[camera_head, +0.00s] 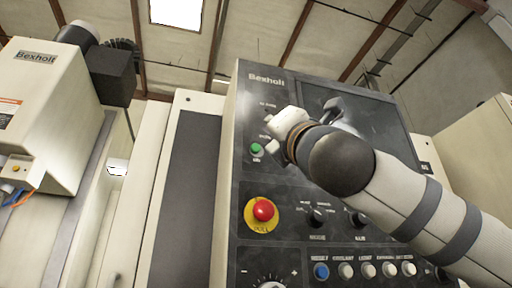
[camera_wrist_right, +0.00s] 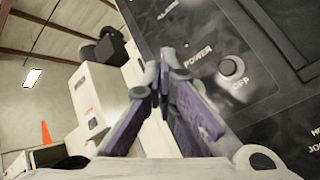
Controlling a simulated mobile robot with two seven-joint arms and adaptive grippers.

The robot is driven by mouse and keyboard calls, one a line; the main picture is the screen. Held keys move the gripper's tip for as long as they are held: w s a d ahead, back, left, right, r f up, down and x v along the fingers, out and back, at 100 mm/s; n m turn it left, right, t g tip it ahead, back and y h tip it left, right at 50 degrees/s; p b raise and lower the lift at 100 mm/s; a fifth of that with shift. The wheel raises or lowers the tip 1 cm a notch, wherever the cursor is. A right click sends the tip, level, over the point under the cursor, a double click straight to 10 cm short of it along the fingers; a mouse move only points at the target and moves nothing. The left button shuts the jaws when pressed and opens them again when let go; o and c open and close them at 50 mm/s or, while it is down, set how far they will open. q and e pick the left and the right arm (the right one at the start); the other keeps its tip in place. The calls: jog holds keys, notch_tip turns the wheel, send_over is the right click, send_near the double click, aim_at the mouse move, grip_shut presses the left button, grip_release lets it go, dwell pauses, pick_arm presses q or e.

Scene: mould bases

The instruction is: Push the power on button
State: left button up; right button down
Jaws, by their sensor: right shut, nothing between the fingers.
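The control panel (camera_head: 225,180) is dark, with a Bexholt label and several buttons. A green button (camera_head: 256,149) sits at its left side, above the red stop button. My right gripper (camera_head: 276,134) is in front of the panel, just right of the green button; I cannot tell whether it touches the panel. In the right wrist view its purple-padded fingers (camera_wrist_right: 162,72) are closed together and hold nothing. There, a grey round button marked OFF (camera_wrist_right: 232,67) lies right of the fingertips, near the word POWER. My left gripper is not in view.
A red stop button (camera_head: 263,210) on a yellow ring stands out below the green one. Knobs and a row of small buttons, one blue (camera_head: 321,271), are lower. My right arm covers part of the dark screen (camera_head: 370,105). A beige machine (camera_head: 45,110) stands left.

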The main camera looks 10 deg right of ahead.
aim_at(255, 148)
jog(key=w, duration=0.4)
jog(key=shift+w+a+b, duration=0.1)
jog(key=shift+w+b, duration=0.2)
jog(key=shift+w, duration=0.1)
dwell(1.0)
jog(key=shift+w, duration=0.45)
jog(key=shift+w, duration=0.4)
dwell(0.5)
jog(key=shift+s, duration=0.85)
